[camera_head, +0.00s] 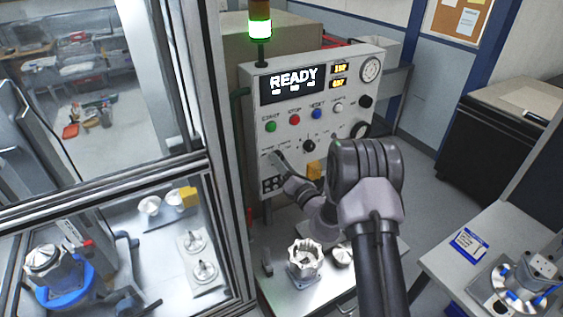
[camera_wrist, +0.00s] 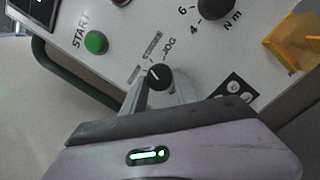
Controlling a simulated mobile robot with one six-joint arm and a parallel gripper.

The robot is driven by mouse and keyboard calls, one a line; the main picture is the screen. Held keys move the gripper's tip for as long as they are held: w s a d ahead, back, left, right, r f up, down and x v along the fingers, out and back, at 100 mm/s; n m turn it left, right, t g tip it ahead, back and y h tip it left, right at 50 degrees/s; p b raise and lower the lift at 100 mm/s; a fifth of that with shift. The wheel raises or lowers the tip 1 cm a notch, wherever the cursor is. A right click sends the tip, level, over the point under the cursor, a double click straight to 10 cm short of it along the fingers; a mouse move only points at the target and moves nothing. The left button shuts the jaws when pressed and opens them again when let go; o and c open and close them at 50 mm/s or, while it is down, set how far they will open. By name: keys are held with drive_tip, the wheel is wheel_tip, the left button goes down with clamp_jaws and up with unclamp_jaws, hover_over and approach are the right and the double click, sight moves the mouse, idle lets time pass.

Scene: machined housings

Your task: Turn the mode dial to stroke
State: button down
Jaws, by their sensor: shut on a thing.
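The mode dial (camera_wrist: 159,74) is a small black knob with a white pointer mark, low on the control panel. In the wrist view its pointer points up and to the left, toward the small labels printed around it. JOG reads clearly at its upper right; the other labels are small and hard to read. My gripper (camera_wrist: 157,88) has one grey finger on each side of the knob and is shut on it. In the head view my gripper (camera_head: 274,160) is against the panel's lower left and largely hides the dial.
The light panel (camera_head: 358,100) shows READY, with a green START button (camera_head: 271,127), a red STOP button (camera_head: 294,119) and a blue button (camera_head: 317,114) above the dial. A larger black knob (camera_head: 309,146) and a yellow part (camera_head: 314,168) lie to the right. A glazed enclosure stands left.

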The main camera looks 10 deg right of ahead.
drive_tip(key=shift+m, duration=0.3)
drive_tip(key=c, duration=0.9)
unclamp_jaws()
drive_tip(key=shift+c, duration=0.2)
drive_tip(key=b+v, duration=0.3)
drive_tip(key=v, duration=1.4)
drive_tip(key=shift+s+b, duration=0.25)
drive_tip(key=shift+b, duration=0.1)
